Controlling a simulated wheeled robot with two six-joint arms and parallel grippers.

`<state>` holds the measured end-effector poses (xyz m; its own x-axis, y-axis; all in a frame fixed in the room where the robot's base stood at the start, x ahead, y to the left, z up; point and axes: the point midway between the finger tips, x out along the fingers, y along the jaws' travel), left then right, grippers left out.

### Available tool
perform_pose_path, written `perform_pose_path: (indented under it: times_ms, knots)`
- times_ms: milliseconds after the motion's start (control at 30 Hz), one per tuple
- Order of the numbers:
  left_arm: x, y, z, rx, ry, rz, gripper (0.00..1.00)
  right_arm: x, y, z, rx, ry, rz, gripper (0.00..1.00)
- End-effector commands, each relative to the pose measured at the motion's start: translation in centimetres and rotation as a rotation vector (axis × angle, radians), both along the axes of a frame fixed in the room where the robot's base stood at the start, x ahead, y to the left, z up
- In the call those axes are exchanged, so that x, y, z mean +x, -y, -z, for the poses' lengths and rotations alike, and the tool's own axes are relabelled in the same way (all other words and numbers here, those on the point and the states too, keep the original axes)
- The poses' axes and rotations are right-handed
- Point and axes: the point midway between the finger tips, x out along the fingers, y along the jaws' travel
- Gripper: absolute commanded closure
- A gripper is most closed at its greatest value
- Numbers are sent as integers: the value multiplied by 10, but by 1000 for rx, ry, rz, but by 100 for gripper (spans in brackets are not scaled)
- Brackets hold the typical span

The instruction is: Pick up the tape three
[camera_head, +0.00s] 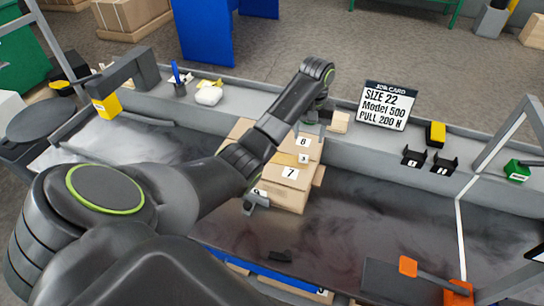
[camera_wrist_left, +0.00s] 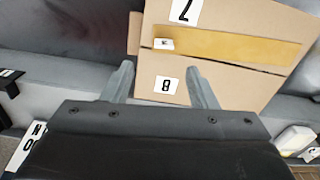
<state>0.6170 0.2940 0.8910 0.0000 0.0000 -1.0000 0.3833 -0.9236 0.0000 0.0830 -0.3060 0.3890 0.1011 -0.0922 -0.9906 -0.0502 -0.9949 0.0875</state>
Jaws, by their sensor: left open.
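The tape three (camera_head: 304,158), with a small white label, lies on the cardboard boxes between the labels 8 and 7. In the left wrist view it is a yellow-brown strip (camera_wrist_left: 230,48) running across the cardboard, its small label near its left end. My left gripper (camera_head: 314,120) is at the far side of the box stack, partly hidden by its own wrist. In the left wrist view its two fingers (camera_wrist_left: 160,84) are spread apart on either side of the label 8, with nothing between them. The strip lies beyond the fingertips. My right gripper is not in view.
A job card (camera_head: 387,106) and black holders (camera_head: 443,163) stand on the ledge to the right. Dark bench surface (camera_head: 390,215) right of the boxes is clear.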

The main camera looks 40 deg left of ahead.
Motion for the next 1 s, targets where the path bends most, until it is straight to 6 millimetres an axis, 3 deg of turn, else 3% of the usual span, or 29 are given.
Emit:
perform_pose_path:
  times_ms: [33, 200, 467, 700, 1000]
  knots:
    - [0, 0, 12, 0, 0, 0, 47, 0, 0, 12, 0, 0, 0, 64]
    - [0, 0, 30, 0, 0, 0, 47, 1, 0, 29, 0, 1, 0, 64]
    - [-2, -1, 55, -1, -2, 0, 47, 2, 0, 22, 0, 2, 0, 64]
    - [-6, -5, 91, 0, -3, -1, 47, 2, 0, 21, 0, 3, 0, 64]
    - [-5, -5, 99, 0, 0, 1, 47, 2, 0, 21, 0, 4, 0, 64]
